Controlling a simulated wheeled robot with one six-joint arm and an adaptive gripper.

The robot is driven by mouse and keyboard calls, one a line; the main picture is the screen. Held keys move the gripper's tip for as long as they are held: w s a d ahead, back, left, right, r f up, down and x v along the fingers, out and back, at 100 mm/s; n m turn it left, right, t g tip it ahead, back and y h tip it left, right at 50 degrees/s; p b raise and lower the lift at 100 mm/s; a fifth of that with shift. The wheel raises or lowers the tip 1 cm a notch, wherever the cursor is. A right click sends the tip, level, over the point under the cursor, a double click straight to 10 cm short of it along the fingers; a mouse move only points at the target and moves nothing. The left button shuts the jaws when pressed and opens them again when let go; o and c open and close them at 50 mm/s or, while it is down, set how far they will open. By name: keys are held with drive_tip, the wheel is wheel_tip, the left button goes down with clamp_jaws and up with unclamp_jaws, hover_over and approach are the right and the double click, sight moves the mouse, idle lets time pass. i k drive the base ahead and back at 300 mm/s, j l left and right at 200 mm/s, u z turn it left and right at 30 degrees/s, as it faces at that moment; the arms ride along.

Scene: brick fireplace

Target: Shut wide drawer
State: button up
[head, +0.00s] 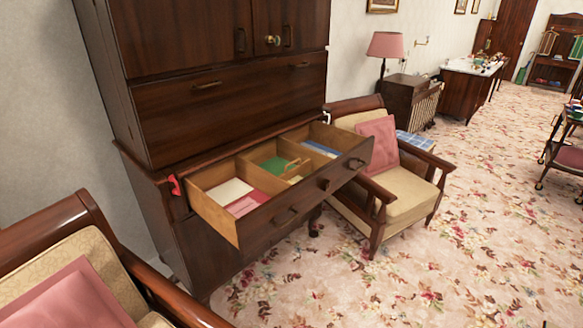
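The wide drawer (305,203) is pulled well out of the tall dark wooden cabinet (175,35) in the head view. Its dark front faces the lower right and carries metal handles. Dividers split its pale wooden inside into compartments with folded items: white, pink, green and blue checked. A small tan handled object lies near the middle divider. The cabinet's upper doors and the panel above the drawer look closed. My gripper is not in view.
An armchair with a pink cushion (378,143) stands close by the drawer's right end. Another armchair (45,245) fills the lower left. A small red object (174,185) is at the cabinet's left edge. Flowered carpet (400,285) in front is clear.

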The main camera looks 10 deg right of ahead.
sight(282, 203)
drive_tip(key=i+j, duration=0.25)
drive_tip(key=i, duration=0.25)
drive_tip(key=i+j, duration=0.3)
drive_tip(key=i, duration=0.2)
drive_tip(key=l+z, duration=0.05)
